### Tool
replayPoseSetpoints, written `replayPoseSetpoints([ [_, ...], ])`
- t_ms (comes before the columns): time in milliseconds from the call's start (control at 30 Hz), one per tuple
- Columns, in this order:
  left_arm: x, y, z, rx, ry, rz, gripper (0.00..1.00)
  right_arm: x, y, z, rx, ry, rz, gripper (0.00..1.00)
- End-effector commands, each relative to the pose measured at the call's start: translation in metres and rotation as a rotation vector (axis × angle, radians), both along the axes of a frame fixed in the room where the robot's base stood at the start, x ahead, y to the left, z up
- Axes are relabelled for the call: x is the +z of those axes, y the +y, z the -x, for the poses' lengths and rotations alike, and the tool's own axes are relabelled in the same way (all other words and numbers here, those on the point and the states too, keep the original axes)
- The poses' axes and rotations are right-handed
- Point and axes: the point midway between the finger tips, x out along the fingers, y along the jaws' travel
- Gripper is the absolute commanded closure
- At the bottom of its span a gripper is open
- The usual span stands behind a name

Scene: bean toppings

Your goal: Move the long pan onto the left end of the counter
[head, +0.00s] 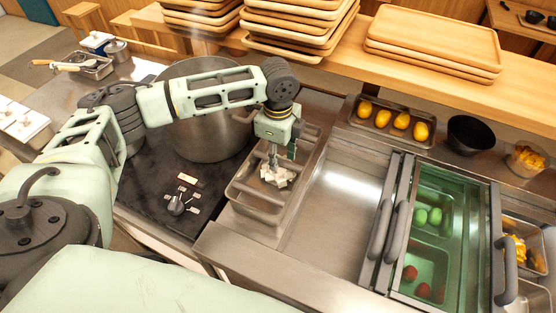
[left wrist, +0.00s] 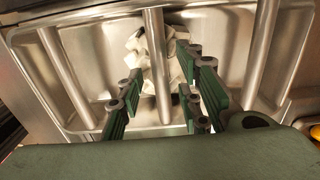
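The long pan (head: 254,205) is a steel tray with crossbars over it, set in the counter between the stove and a steel well. White chunks (head: 277,178) lie in it; they also show in the left wrist view (left wrist: 150,50). My left gripper (head: 275,168) points down over the middle of the pan. In the left wrist view, its fingers (left wrist: 160,100) are apart, on either side of a crossbar (left wrist: 158,65), with nothing clearly held. I cannot tell if they touch the bar. My right gripper is out of view.
A large steel pot (head: 205,125) stands on the stove, left of the pan. The counter's left end (head: 60,95) holds a small tray with utensils (head: 88,67) and white-lidded containers (head: 22,122). Wooden trays (head: 430,40) are stacked on the shelf behind. A glass-covered well (head: 440,190) is at right.

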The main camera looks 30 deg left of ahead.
Motion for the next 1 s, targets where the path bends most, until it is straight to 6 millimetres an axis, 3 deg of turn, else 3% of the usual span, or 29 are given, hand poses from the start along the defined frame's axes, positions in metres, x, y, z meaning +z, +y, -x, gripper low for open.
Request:
replayPoseSetpoints([
  [300, 0.067, -0.001, -0.002, -0.001, -0.005, 0.003, 0.67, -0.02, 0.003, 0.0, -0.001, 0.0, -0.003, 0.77],
  [433, 0.086, -0.001, -0.001, 0.0, -0.003, 0.002, 0.67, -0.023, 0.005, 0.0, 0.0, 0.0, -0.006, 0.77],
  [633, 0.099, -0.001, -0.001, 0.0, -0.001, 0.002, 0.67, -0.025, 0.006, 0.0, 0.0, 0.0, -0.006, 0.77],
  [1000, 0.1, -0.001, -0.001, 0.0, 0.0, 0.002, 0.67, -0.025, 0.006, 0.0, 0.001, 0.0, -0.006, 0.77],
])
